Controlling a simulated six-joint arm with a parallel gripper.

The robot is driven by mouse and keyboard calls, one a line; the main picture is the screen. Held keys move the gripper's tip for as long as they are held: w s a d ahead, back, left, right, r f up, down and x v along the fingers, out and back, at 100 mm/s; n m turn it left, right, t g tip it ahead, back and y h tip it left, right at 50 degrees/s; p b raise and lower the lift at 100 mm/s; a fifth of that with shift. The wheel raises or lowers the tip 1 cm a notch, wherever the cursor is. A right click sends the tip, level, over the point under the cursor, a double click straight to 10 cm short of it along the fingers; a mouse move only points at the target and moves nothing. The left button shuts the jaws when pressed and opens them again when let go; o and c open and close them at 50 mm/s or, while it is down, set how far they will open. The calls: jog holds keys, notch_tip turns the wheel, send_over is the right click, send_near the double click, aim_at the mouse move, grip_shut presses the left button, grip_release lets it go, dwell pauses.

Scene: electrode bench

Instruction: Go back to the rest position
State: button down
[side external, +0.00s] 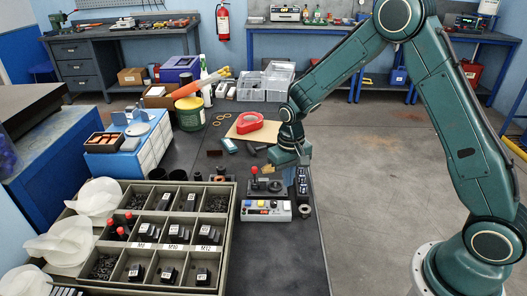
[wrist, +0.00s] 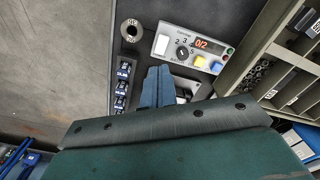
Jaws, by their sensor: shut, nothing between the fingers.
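My gripper (side external: 288,156) hangs over the dark bench top, just behind the small control box, in the side external view. In the wrist view its two blue-green fingers (wrist: 157,80) lie together, shut and empty. The grey control box (side external: 265,211) has a dial, coloured buttons and a red display; it also shows ahead of the fingers in the wrist view (wrist: 188,46). A black strip of several modules (side external: 302,184) stands to the right of the gripper's front. The exact height of the fingertips above the bench is hard to tell.
A divided tray (side external: 233,232) with dark parts fills the bench's front left. A red-knobbed lever (side external: 255,171) stands between the gripper and control box. Open floor (side external: 385,180) lies right of the bench.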

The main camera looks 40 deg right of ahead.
jog(key=s+r+n+t, duration=0.1)
jog(key=s+r+t, duration=0.1)
jog(key=s+r, duration=0.75)
jog(key=s+r+n+t, duration=0.1)
jog(key=s+r+t, duration=0.1)
jog(key=s+r, duration=0.8)
jog(key=s+r+n+t, duration=0.1)
jog(key=s+r, duration=0.4)
jog(key=s, duration=0.2)
jog(key=shift+a+t, duration=0.3)
jog(key=shift+a, duration=0.05)
